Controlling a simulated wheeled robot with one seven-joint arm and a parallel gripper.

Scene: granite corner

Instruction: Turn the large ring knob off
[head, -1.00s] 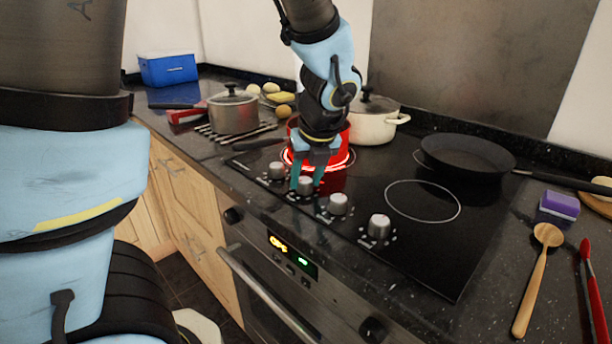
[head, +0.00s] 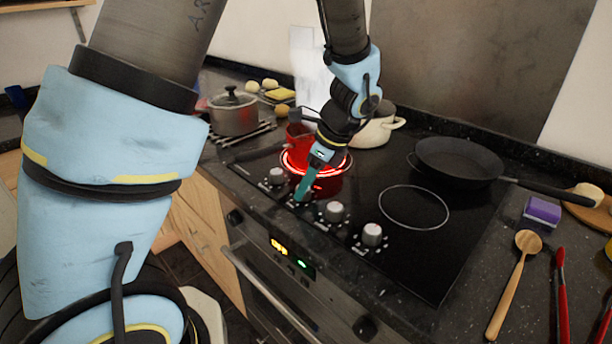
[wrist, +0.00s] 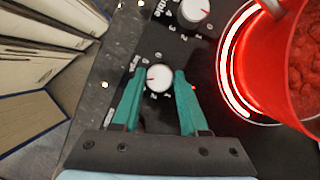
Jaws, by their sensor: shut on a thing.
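The control knobs stand in a row along the front of the black hob. My gripper (head: 303,188) reaches down to the second knob from the left, which its teal fingers hide in the head view. In the wrist view, that white-topped knob (wrist: 158,78) sits between the two fingertips of my gripper (wrist: 160,74), which is shut on it. A ring (head: 340,166) glows red under the red pot (head: 300,137); the glow also shows in the wrist view (wrist: 232,62).
A neighbouring knob (wrist: 195,10) is close by. Further knobs (head: 334,212) (head: 372,235) stand to the right. A white pot (head: 372,132), a steel pot (head: 234,116) and a black pan (head: 455,160) stand behind. The oven front (head: 300,290) is below.

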